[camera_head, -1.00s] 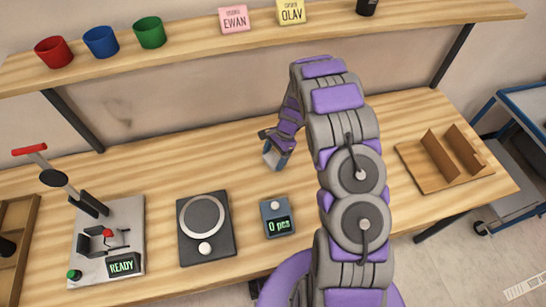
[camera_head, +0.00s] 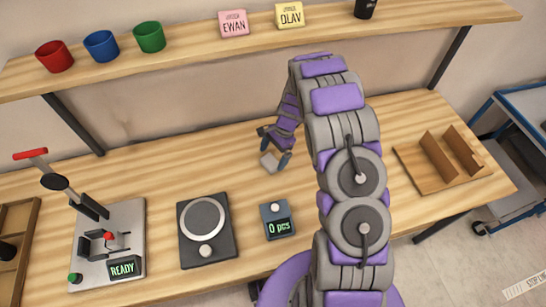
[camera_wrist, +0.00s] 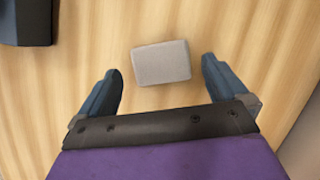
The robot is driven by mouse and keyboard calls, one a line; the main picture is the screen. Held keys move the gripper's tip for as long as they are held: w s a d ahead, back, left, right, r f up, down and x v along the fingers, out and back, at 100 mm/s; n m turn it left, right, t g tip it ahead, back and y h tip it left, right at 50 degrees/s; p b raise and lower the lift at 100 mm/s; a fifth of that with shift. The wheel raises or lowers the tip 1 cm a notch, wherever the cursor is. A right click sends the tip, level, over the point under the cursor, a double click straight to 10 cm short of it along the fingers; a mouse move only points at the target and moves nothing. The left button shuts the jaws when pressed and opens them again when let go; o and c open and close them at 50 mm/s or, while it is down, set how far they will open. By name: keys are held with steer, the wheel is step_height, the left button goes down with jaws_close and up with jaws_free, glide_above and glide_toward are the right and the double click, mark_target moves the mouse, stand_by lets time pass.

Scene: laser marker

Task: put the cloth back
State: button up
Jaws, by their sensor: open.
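The cloth appears as a small, light grey folded pad (camera_head: 268,163) lying flat on the wooden table, in the middle, behind the counter display. In the wrist view the pad (camera_wrist: 161,62) lies just beyond and between my fingertips, with a gap on both sides. My gripper (camera_head: 275,147) is open and empty, pointing down above the pad. Both fingers also show spread apart in the wrist view (camera_wrist: 162,68). In the head view one finger comes close to the pad's right side.
A counter display (camera_head: 277,220) reading "0 pcs" and a dark round-plate scale (camera_head: 206,229) stand in front. A press with a red handle (camera_head: 110,240) stands left. A wooden stand (camera_head: 445,160) is at right. The shelf (camera_head: 200,57) with cups and name cards runs behind.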

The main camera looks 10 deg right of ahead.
mark_target(274, 158)
steer(key=r, duration=0.4)
steer(key=shift+w+d+r+p, duration=0.1)
steer(key=shift+w+d+p, duration=0.1)
steer(key=shift+w+p, duration=0.2)
steer(key=s+r+n+h, duration=0.1)
steer(key=s+r+n, duration=0.2)
steer(key=s+r, duration=0.6)
steer(key=s+r+n+h, duration=0.1)
steer(key=s+r+n, duration=0.2)
steer(key=s+r, duration=0.55)
steer(key=s+a+r+n+h, duration=0.1)
steer(key=s+r+n, duration=0.2)
steer(key=s, duration=0.7)
steer(key=s+a+r+n+h, duration=0.1)
steer(key=s+r+n, duration=0.3)
steer(key=s, duration=0.7)
steer(key=shift+r+n, duration=0.3)
steer(key=shift+r, duration=0.75)
steer(key=shift+a, duration=0.1)
